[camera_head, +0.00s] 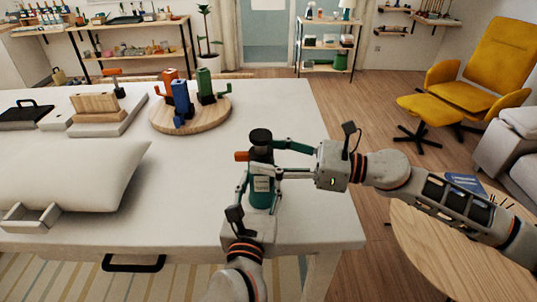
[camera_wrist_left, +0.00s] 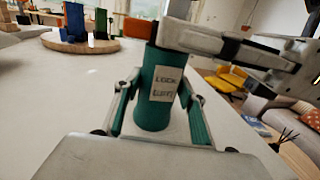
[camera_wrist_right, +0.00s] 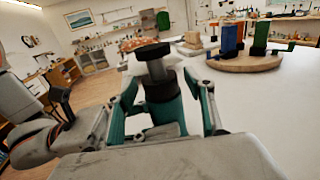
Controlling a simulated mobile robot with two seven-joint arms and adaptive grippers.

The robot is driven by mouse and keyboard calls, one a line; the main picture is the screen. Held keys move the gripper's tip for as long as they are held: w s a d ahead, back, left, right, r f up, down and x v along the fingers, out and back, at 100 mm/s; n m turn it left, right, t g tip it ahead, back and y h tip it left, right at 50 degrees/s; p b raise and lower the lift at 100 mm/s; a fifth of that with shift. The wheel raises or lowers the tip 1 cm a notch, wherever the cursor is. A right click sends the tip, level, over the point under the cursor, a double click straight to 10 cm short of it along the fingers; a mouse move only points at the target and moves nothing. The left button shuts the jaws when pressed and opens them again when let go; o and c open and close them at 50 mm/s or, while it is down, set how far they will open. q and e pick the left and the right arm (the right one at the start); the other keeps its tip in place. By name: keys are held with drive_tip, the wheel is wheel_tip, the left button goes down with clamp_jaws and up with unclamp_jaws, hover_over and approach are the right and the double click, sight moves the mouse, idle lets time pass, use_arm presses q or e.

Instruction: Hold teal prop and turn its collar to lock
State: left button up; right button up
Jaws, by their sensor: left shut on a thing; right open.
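The teal prop (camera_head: 261,190) stands upright near the front right corner of the white table. It has a black top (camera_head: 260,135), a dark collar and an orange tab (camera_head: 242,156) sticking out to the left. Its label, seen in the left wrist view (camera_wrist_left: 166,84), reads "LOCK" above a less clear second line. My left gripper (camera_head: 259,187) is shut on the prop's lower body from the front. My right gripper (camera_head: 274,158) is open at collar height, coming from the right. Its fingers lie either side of the prop in the right wrist view (camera_wrist_right: 160,105); I cannot tell if they touch.
A round wooden board (camera_head: 216,113) with orange, blue and green devices stands further back. A pale cushion-like block (camera_head: 85,172) and a small open tray (camera_head: 28,218) lie at left. A round wooden side table (camera_head: 410,235) stands below my right arm. The middle of the table is clear.

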drive_tip(key=c, duration=1.1)
drive_tip(key=shift+f+m+t+h, duration=0.15)
drive_tip(key=shift+m+t+h, duration=0.3)
drive_tip(key=shift+t, duration=0.45)
drive_tip(key=shift+s+a+r+m+t, duration=0.3)
drive_tip(key=shift+a+r+m+t, duration=0.1)
drive_tip(key=shift+m+t, duration=0.25)
drive_tip(key=shift+t+h, duration=0.35)
drive_tip(key=shift+s+d+m+t+h, duration=0.1)
drive_tip(key=shift+m+t+h, duration=0.5)
drive_tip(key=shift+m+t, duration=0.6)
drive_tip(key=m+t+h, duration=0.2)
drive_tip(key=t+h, duration=0.1)
drive_tip(key=shift+s+a+f+m+h, duration=0.2)
drive_tip(key=shift+m+h, duration=0.1)
drive_tip(key=shift+m, duration=0.1)
drive_tip(key=shift+a+r+m+t+h, duration=0.1)
drive_tip(key=shift+m+t+h, duration=1.25)
drive_tip(key=shift+h, duration=0.45)
drive_tip(key=shift+m+h, duration=0.25)
drive_tip(key=shift+h, duration=0.05)
